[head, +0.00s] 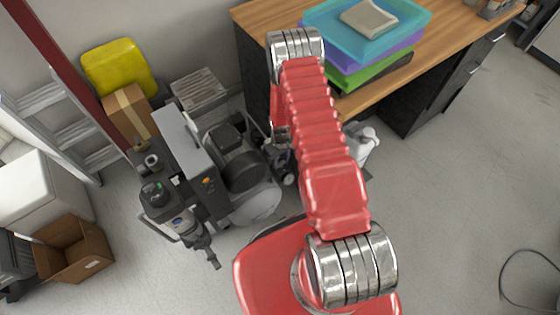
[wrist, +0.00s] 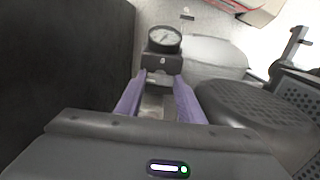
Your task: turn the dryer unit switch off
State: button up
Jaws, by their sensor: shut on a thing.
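My gripper (wrist: 161,78) shows in the wrist view with two purple fingers, shut on a small grey fitting (wrist: 161,63) just below a round dial gauge (wrist: 164,38). In the head view my red arm hides most of the gripper, beside the compressor. A tall narrow box with a light grey top (head: 183,138) stands left of the compressor; it may be the dryer unit. A small orange spot (head: 208,181) shows on its dark side; I cannot tell whether it is the switch. No switch position is readable in either view.
The compressor (head: 247,170) has a dark motor and a light tank. A wooden desk (head: 370,97) with stacked trays stands at the upper right. A yellow container (head: 120,68), a ladder (head: 75,130) and an open cardboard box (head: 75,250) are at left. Floor at right is mostly clear.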

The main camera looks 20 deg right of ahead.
jog(key=shift+a, duration=0.1)
jog(key=shift+c, duration=1.4)
jog(key=shift+m, duration=0.3)
jog(key=m, duration=0.7)
jog(key=shift+m, duration=0.4)
jog(key=m, duration=0.4)
jog(key=shift+m, duration=0.3)
jog(key=m, duration=0.5)
